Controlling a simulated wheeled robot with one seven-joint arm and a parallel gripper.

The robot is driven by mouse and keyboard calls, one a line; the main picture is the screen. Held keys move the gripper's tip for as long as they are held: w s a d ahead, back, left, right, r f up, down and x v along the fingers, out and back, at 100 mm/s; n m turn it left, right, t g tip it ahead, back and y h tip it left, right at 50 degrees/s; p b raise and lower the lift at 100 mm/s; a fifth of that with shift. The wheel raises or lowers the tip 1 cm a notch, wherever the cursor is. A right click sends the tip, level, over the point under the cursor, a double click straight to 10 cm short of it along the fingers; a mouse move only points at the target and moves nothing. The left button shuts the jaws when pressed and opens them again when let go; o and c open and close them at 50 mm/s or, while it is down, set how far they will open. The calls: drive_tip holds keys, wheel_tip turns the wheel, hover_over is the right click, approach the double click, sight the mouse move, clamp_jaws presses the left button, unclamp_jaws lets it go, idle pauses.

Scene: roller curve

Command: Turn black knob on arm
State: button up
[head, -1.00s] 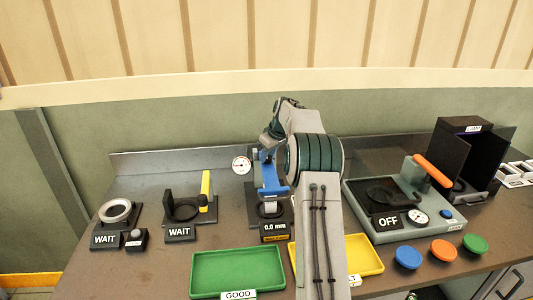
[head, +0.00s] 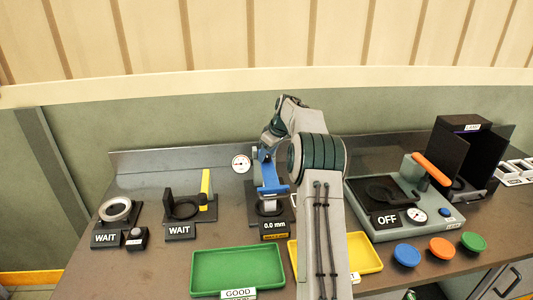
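The measuring station with a blue arm (head: 270,188) stands at the middle of the bench, above a dark base with a "0.0 mm" sign (head: 275,226). My arm reaches over it, and its wrist comes down at the top of the blue arm. My gripper is around there, but its fingers are too small and covered to make out. A black knob on the blue arm cannot be told apart from the dark parts of my wrist. A light round part shows under the blue arm.
A white dial (head: 241,163) is left of the blue arm. Two "WAIT" stations (head: 180,231) stand further left. A green tray (head: 238,271) and yellow tray (head: 366,254) lie in front.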

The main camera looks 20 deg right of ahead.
drive_tip(key=b+v, duration=0.1)
drive_tip(key=v, duration=1.2)
drive_tip(key=shift+r, duration=0.35)
drive_tip(key=shift+s, duration=0.15)
